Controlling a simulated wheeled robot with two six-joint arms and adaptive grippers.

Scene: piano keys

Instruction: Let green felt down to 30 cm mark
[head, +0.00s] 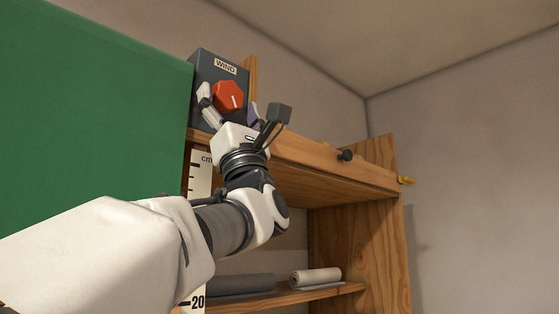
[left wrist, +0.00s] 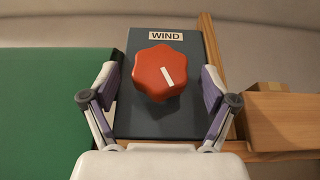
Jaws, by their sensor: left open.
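The green felt (head: 90,110) hangs as a large sheet at the left; its lower edge is out of view or behind my arm. Beside it a white ruler (head: 198,175) marked "cm" runs down, with "20" near the bottom of the head view; the 30 mark is not visible. A dark box labelled WIND (head: 205,70) carries a red knob (head: 228,95) with a white line. My left gripper (head: 229,106) is at the knob. In the left wrist view its open fingers (left wrist: 160,95) stand on either side of the knob (left wrist: 160,74), apparently apart from it. My right gripper is not in view.
A wooden shelf unit (head: 355,240) stands right of the felt, with a black knob (head: 345,155) on its upper front and a yellow piece (head: 405,180) at its side. Rolled cloths, one grey (head: 240,284) and one pale (head: 315,275), lie on the lower shelf.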

